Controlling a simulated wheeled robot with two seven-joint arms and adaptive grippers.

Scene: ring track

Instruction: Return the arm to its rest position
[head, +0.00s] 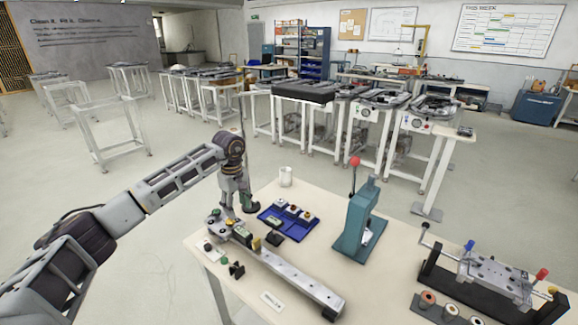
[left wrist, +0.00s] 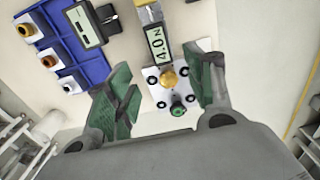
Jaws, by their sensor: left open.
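My left gripper (head: 238,208) hangs at the end of my left arm, pointing down over the left end of the workbench (head: 225,270). In the left wrist view its two green fingers are spread wide (left wrist: 162,95), with nothing held between them. Beyond the fingertips is a gauge (left wrist: 159,45) with a display that seems to read 4.0 N. A white plate (left wrist: 155,92) with a brass knob and a green knob shows between the fingers. Whether the fingers touch anything below cannot be told. My right arm and gripper do not show.
A long metal rail (head: 290,280) lies along the bench front. A cranked fixture (head: 495,275) is at right. Open floor lies left of the bench.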

